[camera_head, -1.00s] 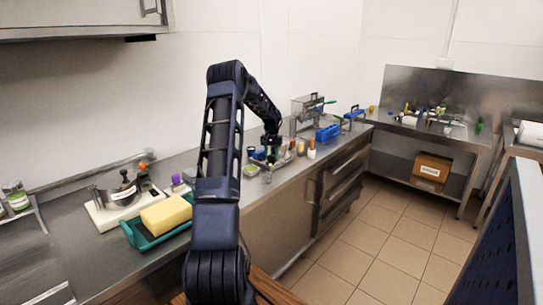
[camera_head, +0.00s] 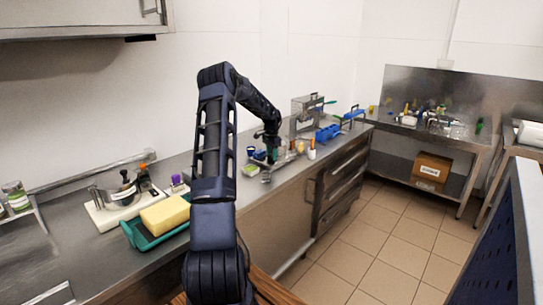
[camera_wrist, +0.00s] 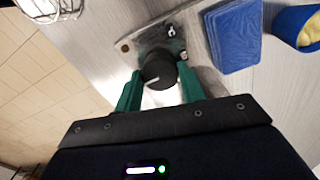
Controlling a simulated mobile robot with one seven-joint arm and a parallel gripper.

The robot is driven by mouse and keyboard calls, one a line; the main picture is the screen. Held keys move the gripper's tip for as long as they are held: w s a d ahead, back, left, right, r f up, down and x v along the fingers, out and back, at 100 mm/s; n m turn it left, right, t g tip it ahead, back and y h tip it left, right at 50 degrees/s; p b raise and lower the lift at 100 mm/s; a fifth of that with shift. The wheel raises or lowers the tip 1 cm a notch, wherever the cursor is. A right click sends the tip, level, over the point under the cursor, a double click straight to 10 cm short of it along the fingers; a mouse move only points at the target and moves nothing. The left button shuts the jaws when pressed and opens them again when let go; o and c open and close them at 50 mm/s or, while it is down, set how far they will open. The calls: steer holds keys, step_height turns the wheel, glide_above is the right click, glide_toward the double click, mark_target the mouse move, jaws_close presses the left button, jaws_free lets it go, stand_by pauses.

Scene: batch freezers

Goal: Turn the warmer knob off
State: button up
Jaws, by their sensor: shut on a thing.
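The warmer knob (camera_wrist: 160,71) is a round black knob with a pale pointer line, on a small metal panel in the wrist view. My gripper (camera_wrist: 160,88) has its two green fingers on either side of the knob and is shut on it. In the head view my gripper (camera_head: 271,152) is low over the far part of the left counter, and the knob is too small to make out there.
A blue block (camera_wrist: 233,37) and a blue cup (camera_wrist: 298,27) with yellow contents are right of the knob in the wrist view. On the counter stand a yellow block (camera_head: 165,214) on a green tray (camera_head: 139,239), several bottles and a metal fryer-like unit (camera_head: 305,112).

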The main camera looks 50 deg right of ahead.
mark_target(271, 156)
stand_by(0.3)
steer(key=o, duration=1)
steer(key=shift+c, duration=0.2)
step_height(271, 156, up, 11)
steer(key=shift+f, duration=0.1)
stand_by(0.4)
